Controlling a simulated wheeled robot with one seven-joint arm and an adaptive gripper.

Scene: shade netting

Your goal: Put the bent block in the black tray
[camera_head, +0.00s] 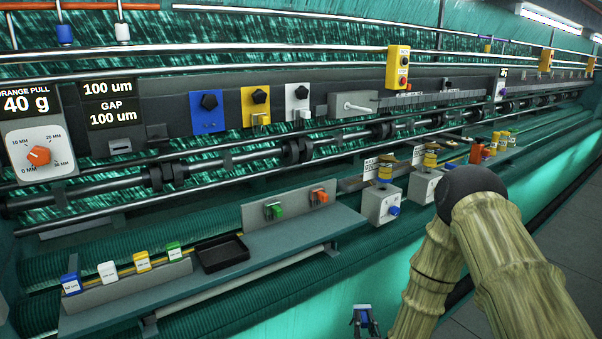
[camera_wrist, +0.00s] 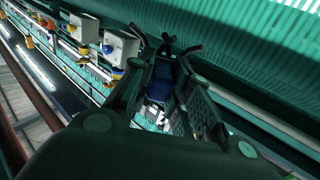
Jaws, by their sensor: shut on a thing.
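The black tray (camera_head: 222,252) lies on the long grey shelf at the lower left in the head view and looks empty. My gripper (camera_head: 364,318) is at the bottom of the head view, low and in front of the shelf, well to the right of the tray. In the wrist view my gripper (camera_wrist: 172,55) is shut on a dark blue block (camera_wrist: 162,80), with a white part below it. The fingers hide much of the block, so its bend cannot be made out.
Blue, white, yellow and green tagged pieces stand left of the tray on a rack (camera_head: 130,285). A raised grey panel (camera_head: 290,212) with green and orange clips stands behind its right. White boxes (camera_head: 382,204) are farther right. Bars and rollers run behind.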

